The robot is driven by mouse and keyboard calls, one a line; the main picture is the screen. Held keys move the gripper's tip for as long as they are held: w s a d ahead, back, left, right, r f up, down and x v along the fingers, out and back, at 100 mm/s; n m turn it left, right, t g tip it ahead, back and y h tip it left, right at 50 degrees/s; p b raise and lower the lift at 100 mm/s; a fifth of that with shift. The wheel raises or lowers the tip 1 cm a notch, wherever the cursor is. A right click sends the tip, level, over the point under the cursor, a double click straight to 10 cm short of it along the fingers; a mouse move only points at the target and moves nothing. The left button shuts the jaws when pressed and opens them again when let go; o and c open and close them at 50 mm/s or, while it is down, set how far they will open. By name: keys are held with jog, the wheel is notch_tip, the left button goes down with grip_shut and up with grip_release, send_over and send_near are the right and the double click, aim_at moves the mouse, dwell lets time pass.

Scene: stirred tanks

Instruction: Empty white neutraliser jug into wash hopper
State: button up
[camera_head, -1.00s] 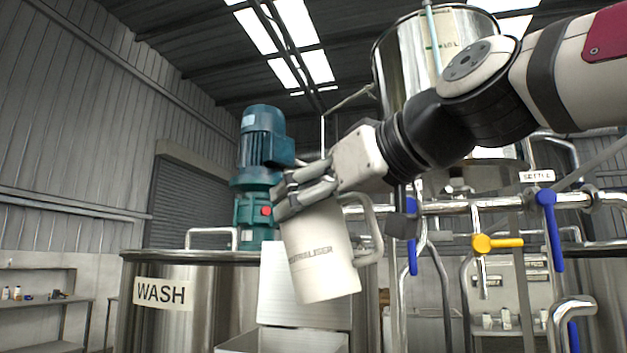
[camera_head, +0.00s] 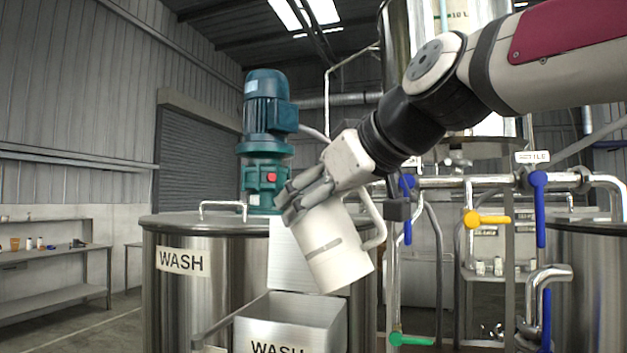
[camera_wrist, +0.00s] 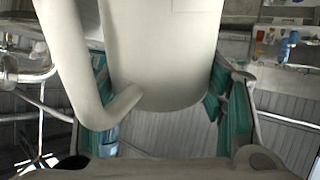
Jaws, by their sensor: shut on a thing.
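The white neutraliser jug (camera_head: 334,250) is in my gripper (camera_head: 302,200), which is shut on its upper part. The jug is tilted, its base toward the lower right and its handle on the right. Its rim is hidden behind my fingers, and its lettering is only partly readable. The jug fills the middle of the wrist view (camera_wrist: 165,60), its handle to the left. The steel wash hopper (camera_head: 292,312), labelled WASH, is below the jug, its open top facing up. The jug is apart from it, above its right side. I see no liquid flowing.
The WASH tank (camera_head: 210,285) stands behind the hopper, with a green motor (camera_head: 266,135) on top. Pipes with a yellow valve handle (camera_head: 487,219), a blue handle (camera_head: 540,210) and a green handle (camera_head: 410,340) are at right. A shelf bench (camera_head: 50,265) stands far left.

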aim_at(302, 237)
jog(key=shift+w+a+f+n+g+h+p, duration=0.2)
jog(key=shift+f+g+h+p, duration=0.55)
jog(key=shift+p, duration=1.3)
jog(key=shift+s+a+f+n+g+h+p, duration=0.2)
jog(key=shift+f+g+h+p, duration=0.55)
jog(key=shift+p, duration=1.3)
jog(key=shift+w+a+f+n+g+h+p, duration=0.25)
jog(key=shift+f+g+h+p, duration=0.1)
jog(key=shift+f+h+p, duration=0.4)
jog(key=shift+w+a+f+n+g+h+p, duration=0.15)
jog(key=shift+a+f+n+g+h+p, duration=0.15)
jog(key=shift+f+h+p, duration=0.4)
jog(key=a+g+h+b, duration=0.1)
jog(key=h, duration=0.1)
jog(key=w+f+n+g+h+b, duration=0.1)
jog(key=g+h+b, duration=0.1)
jog(key=w+a+g+h+b, duration=0.1)
jog(key=h, duration=0.1)
jog(key=shift+a+f+n, duration=0.25)
jog(key=shift+a+f, duration=0.05)
jog(key=shift+a, duration=0.05)
jog(key=shift+g+b, duration=0.25)
jog(key=shift+b, duration=0.05)
jog(key=shift+s+d+r, duration=0.1)
jog(key=shift+c, duration=0.2)
